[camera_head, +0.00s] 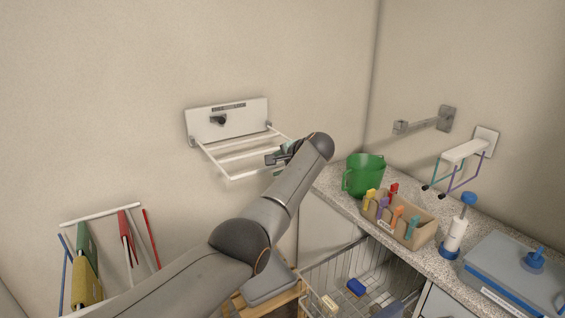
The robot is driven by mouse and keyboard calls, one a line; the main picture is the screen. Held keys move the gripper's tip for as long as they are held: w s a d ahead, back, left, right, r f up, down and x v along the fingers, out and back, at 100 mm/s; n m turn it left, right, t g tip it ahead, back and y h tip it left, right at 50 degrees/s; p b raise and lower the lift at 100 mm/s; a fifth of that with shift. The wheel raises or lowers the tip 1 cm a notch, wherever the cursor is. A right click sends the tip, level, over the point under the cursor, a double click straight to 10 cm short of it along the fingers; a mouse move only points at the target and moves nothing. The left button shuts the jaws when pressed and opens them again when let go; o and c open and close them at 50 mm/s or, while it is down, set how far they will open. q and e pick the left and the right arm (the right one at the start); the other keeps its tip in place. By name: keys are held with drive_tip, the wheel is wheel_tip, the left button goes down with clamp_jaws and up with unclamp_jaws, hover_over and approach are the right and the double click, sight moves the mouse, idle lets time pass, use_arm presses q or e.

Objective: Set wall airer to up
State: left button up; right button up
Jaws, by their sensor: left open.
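The wall airer (226,121) is a white plate on the back wall with a dark knob near its middle. Its white rod frame (240,155) is folded out from the plate and sticks out from the wall, roughly level. My left gripper (277,157) is at the right front end of the rod frame, very close to it or touching; I cannot tell which. It is open, and its fingers are small and partly hidden behind my own wrist. My right gripper is not in view.
A wire basket (340,285) is below. A rack with coloured cloths (88,270) stands lower left. Wall brackets (445,119) are at right.

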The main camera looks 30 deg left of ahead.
use_arm(q)
drive_tip(key=b+v, duration=0.2)
drive_tip(key=v, duration=1)
drive_tip(key=shift+s+r, duration=0.2)
drive_tip(key=shift+d, duration=0.1)
drive_tip(key=s+d+f+m+t+h, duration=0.1)
drive_tip(key=d+f+h, duration=0.1)
drive_tip(key=f, duration=1.2)
drive_tip(key=s+d+f+m+t+h, duration=0.1)
drive_tip(key=d+f+t+h, duration=0.1)
drive_tip(key=f, duration=1.1)
drive_tip(key=s+d+f+n+h, duration=0.1)
drive_tip(key=s+d+f+h, duration=0.35)
drive_tip(key=s+f, duration=0.8)
drive_tip(key=s+d+f+n+h, duration=0.2)
drive_tip(key=s+d+f, duration=0.1)
drive_tip(key=s, duration=0.8)
drive_tip(key=s+d+f+n+t+h, duration=0.1)
drive_tip(key=s+d+f+n+h, duration=0.1)
drive_tip(key=s, duration=0.9)
drive_tip(key=shift+d+f, duration=0.55)
drive_tip(key=shift+d, duration=0.3)
